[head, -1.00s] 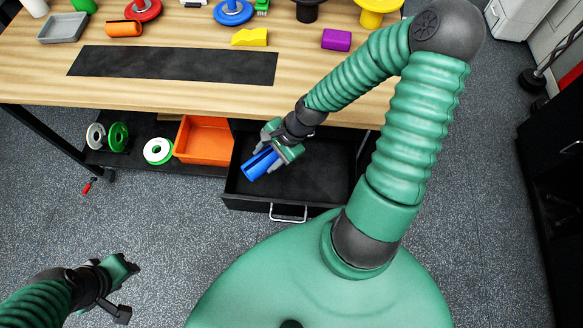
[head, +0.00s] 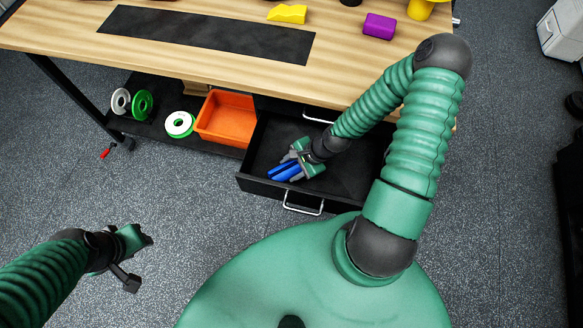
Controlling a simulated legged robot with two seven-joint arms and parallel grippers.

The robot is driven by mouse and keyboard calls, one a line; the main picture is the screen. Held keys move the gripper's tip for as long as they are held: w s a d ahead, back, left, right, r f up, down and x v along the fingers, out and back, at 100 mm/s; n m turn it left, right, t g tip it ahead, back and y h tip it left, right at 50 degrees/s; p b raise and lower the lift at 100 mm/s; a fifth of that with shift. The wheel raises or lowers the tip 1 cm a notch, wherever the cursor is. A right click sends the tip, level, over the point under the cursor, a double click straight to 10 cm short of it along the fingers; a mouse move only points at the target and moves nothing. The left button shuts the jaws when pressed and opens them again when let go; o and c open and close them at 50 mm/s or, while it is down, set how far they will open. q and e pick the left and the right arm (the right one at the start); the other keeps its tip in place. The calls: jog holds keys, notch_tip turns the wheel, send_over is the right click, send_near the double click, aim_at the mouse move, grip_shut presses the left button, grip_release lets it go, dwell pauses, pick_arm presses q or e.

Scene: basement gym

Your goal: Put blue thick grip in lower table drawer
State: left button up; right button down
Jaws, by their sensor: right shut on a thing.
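The blue thick grip (head: 287,171) is in my right gripper (head: 296,166), whose fingers are closed around it. The gripper and grip are over the left part of the open lower drawer (head: 340,203). I cannot tell whether the grip touches the drawer's floor. The drawer is black with a silver handle, and no other object shows in it; my right arm hides part of it.
An orange bin (head: 226,118) stands on the lower shelf left of the drawer, with a white-green ring (head: 180,124) and other rings farther left. The wooden tabletop (head: 200,62) holds a yellow block (head: 287,13) and a purple block (head: 379,26). A red-handled tool (head: 107,152) is near the table leg.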

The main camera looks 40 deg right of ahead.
jog(key=c, duration=0.7)
grip_release()
jog(key=shift+d, duration=0.1)
jog(key=shift+o, duration=0.2)
jog(key=s+d+r+n+g+h+p, duration=0.1)
jog(key=s+d+r+n+g+p, duration=0.25)
jog(key=r, duration=0.75)
jog(key=a+r+n+t+h, duration=0.2)
jog(key=a+r+n, duration=0.6)
jog(key=r+n, duration=0.5)
jog(key=shift+a+r+n+h+p, duration=0.2)
jog(key=shift+n+h+p, duration=0.15)
jog(key=shift+n+h, duration=0.45)
